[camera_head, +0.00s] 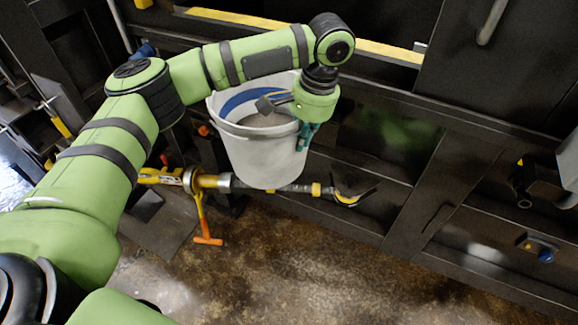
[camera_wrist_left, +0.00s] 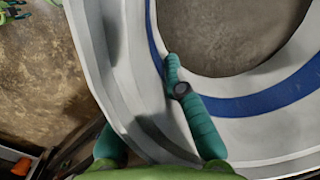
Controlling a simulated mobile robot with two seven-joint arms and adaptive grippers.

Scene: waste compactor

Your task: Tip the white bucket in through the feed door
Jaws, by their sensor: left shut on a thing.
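The white bucket (camera_head: 262,158) hangs nearly upright in front of the dark machine, above the floor. My left gripper (camera_head: 304,134) is shut on the right side of its rim. In the left wrist view the bucket wall (camera_wrist_left: 125,75) runs between my teal fingers (camera_wrist_left: 150,110), one inside and one outside. A blue band lines the inside, and a brown-grey area (camera_wrist_left: 230,35) shows deep in it; I cannot tell whether it is contents or bottom. The machine's front has a yellow-edged ledge (camera_head: 375,48) behind my arm; I cannot make out the feed door for sure. My right gripper is out of view.
A yellow and black pole-like tool (camera_head: 225,181) and an orange-handled tool (camera_head: 208,240) are below the bucket. A grey box (camera_head: 568,165) juts out at the right, above a blue knob (camera_head: 545,255). The brown floor (camera_head: 300,270) in front is clear.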

